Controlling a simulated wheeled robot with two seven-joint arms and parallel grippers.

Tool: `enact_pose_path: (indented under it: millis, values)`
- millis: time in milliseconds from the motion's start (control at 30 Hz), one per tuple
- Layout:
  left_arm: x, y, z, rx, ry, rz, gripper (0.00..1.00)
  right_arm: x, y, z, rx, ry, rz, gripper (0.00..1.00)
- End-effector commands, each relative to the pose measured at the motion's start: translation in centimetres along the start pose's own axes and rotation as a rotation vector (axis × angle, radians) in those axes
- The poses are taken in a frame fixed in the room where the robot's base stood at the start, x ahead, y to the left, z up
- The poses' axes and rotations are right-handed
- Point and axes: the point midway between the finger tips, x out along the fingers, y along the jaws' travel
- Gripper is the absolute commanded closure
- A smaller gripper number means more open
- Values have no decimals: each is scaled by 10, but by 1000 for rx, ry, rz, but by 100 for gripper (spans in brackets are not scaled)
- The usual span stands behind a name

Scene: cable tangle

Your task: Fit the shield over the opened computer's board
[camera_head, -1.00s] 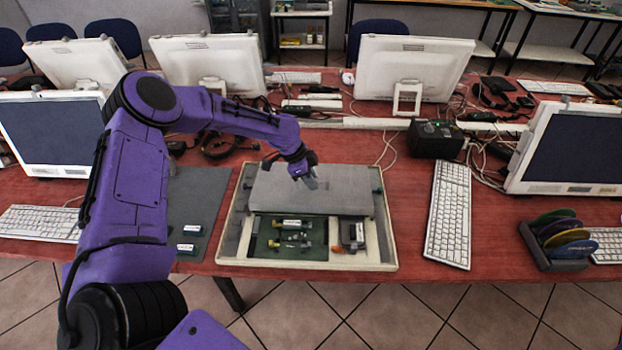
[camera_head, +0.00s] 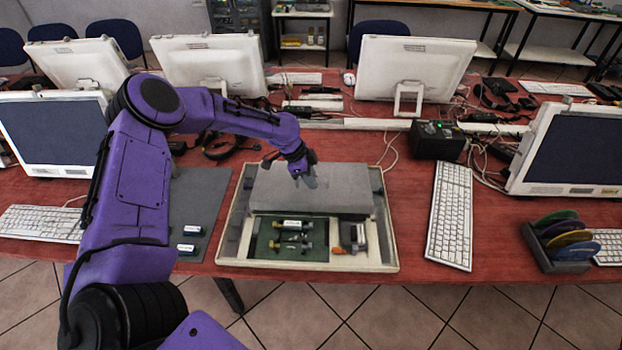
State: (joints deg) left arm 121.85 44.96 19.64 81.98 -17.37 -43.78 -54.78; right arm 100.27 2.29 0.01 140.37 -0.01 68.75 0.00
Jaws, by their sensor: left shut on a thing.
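The shield is a flat grey plate (camera_head: 275,192) over the back part of the opened computer (camera_head: 226,253), a shallow pale case on the table. My left gripper (camera_head: 308,180) comes down from the left and is shut on the shield near its middle. The green board (camera_head: 268,240) with small parts on it shows in front of the shield's front edge; the rest of the board is hidden under the shield. I cannot tell whether the shield touches the case. My right gripper is not in view.
A dark mat (camera_head: 200,205) with two small parts (camera_head: 187,248) lies left of the case. A white keyboard (camera_head: 450,215) and a rack of coloured discs (camera_head: 560,240) are on the right. A black box (camera_head: 436,140) and cables lie behind.

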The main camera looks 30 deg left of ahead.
Motion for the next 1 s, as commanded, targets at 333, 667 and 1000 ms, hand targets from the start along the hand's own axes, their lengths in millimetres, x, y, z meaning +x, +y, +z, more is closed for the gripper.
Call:
enact_pose_path:
  millis: [333,667,1000]
  values:
    - [5,0,1,0,2,-1,100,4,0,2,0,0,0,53]
    - [8,-1,2,0,2,-3,100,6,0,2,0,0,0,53]
    - [8,0,2,0,2,-2,54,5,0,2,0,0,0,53]
